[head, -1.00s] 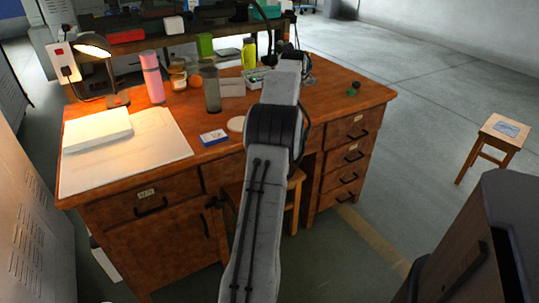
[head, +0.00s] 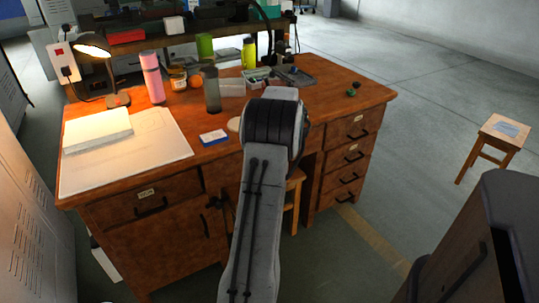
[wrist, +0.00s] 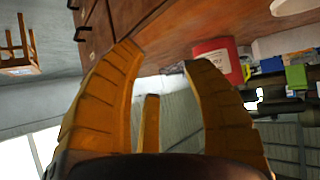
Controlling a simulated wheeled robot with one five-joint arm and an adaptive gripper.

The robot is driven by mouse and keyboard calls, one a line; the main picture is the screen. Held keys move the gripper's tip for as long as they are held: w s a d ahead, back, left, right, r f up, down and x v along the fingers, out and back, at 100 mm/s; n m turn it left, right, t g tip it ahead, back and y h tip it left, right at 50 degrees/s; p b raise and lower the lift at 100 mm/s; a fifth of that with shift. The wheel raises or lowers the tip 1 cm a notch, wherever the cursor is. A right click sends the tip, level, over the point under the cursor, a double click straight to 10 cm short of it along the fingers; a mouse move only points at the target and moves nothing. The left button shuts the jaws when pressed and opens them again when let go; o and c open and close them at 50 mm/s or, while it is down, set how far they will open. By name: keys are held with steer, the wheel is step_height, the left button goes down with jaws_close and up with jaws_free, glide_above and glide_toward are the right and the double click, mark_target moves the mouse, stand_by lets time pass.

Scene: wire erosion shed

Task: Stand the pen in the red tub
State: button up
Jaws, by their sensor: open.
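A red tub (wrist: 217,58) with a pale label shows in the wrist view, which is upside down. It stands on the wooden desk, just beyond the right fingertip in that picture. In the head view my arm hides the tub. My gripper (wrist: 160,58) has orange fingers spread wide, with nothing between their tips. In the head view the gripper is hidden behind my arm. I cannot make out the pen in either view.
The desk (head: 375,95) carries a grey tray (head: 297,76), a grey cup (head: 211,90), a pink bottle (head: 152,78), a yellow-green bottle (head: 249,54), a blue-and-white box (head: 213,137) and a lamp (head: 93,45). A stool (head: 505,128) stands right, with open floor between.

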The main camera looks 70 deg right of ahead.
steer(key=w+a+f+n+y+p, duration=0.1)
steer(key=w+a+f, duration=0.3)
steer(key=a+f, duration=0.4)
steer(key=shift+w+a+f+y, duration=0.15)
steer(key=shift+a+y, duration=0.55)
steer(key=shift+a, duration=0.6)
